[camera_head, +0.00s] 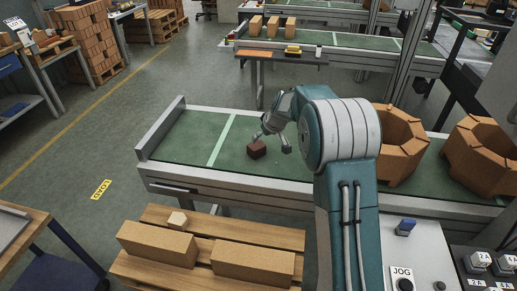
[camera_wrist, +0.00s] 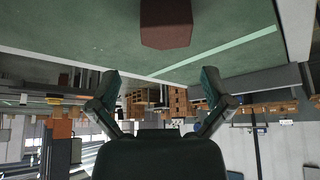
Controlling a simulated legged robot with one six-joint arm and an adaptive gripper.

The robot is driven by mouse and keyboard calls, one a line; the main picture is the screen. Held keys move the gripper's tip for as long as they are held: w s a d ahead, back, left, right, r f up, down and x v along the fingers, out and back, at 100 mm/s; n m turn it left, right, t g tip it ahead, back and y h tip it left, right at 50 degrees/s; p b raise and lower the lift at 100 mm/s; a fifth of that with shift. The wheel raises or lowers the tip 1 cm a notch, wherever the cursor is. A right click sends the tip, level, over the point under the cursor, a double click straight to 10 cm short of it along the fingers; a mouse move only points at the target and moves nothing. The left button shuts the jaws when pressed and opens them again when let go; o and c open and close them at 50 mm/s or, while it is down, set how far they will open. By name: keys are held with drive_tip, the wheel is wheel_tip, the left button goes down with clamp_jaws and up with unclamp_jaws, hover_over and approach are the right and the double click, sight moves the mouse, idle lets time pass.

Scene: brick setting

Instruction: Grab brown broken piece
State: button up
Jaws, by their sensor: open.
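The brown broken piece (camera_head: 257,149) is a small dark reddish-brown block lying on the green conveyor belt (camera_head: 195,140), right of a pale stripe across the belt. In the wrist view the brown piece (camera_wrist: 166,24) shows at the top middle, partly cut off by the frame edge. My gripper (camera_head: 272,142) is just above the belt beside the piece, with its fingers spread. In the wrist view my gripper (camera_wrist: 160,88) is open, with nothing between its fingertips. The piece lies beyond the fingertips in that view. I cannot tell whether a finger touches it.
Large octagonal brick rings (camera_head: 402,150) stand on the belt to the right. A wooden pallet (camera_head: 210,232) in front holds two long tan bricks (camera_head: 158,243) and a small pale piece (camera_head: 178,219). A control panel (camera_head: 415,255) is at the lower right. The belt's left part is clear.

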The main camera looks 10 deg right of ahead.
sight(257, 145)
drive_tip(key=shift+x, duration=1.15)
drive_tip(key=shift+w+a+f, duration=0.1)
drive_tip(key=shift+a+f, duration=0.15)
drive_tip(key=shift+a, duration=0.05)
drive_tip(key=x, duration=0.4)
drive_tip(key=shift+s+a, duration=0.2)
drive_tip(key=shift+a, duration=0.05)
drive_tip(key=shift+w+d+f, duration=0.15)
drive_tip(key=shift+w+f, duration=0.1)
drive_tip(key=shift+f, duration=0.25)
drive_tip(key=shift+d, duration=0.15)
drive_tip(key=c, duration=0.9)
drive_tip(key=shift+o, duration=0.2)
drive_tip(key=shift+a, duration=0.2)
